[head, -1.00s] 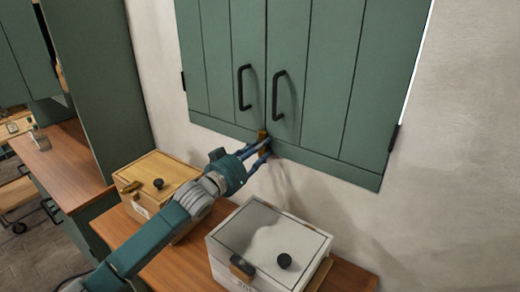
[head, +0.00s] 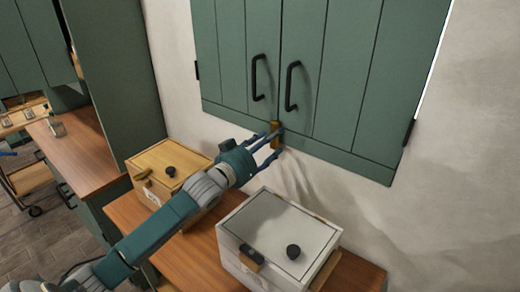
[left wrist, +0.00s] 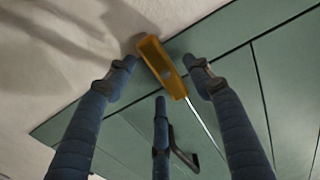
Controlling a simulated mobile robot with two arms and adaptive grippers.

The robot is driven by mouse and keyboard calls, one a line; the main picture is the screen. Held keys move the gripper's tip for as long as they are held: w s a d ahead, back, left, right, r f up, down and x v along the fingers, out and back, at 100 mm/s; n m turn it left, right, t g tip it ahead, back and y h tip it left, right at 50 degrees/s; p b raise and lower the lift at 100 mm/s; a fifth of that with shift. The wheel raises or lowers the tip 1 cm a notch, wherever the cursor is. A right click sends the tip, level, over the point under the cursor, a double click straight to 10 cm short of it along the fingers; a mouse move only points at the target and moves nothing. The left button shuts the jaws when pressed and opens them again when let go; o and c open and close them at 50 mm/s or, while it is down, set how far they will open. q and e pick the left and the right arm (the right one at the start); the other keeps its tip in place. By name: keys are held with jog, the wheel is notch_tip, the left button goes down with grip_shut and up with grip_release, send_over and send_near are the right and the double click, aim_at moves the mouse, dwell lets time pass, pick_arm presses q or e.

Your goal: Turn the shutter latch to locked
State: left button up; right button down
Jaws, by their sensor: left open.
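The shutter latch (head: 276,128) is a small ochre-yellow bar at the bottom edge of the green shutters (head: 340,100), where the two leaves meet. In the left wrist view the latch (left wrist: 160,66) has a grey round pivot and lies slightly tilted across the end of the seam. My left gripper (head: 279,143) is open at the latch, its blue fingers spread. In the wrist view two fingertips (left wrist: 159,64) stand on either side of the latch and a third finger is below it. I see gaps, so it does not appear gripped. My right gripper is not in view.
Two black handles (head: 292,86) hang on the shutters above the latch. Below, a yellow wooden box (head: 160,160) and a white lidded box (head: 280,228) stand on a wooden counter (head: 360,278). A tall green cabinet side (head: 110,70) is at the left.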

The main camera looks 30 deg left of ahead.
pick_arm(q)
jog(key=s+a, duration=0.1)
jog(key=s, duration=1)
jog(key=shift+a, duration=0.3)
jog(key=shift+s+f, duration=0.1)
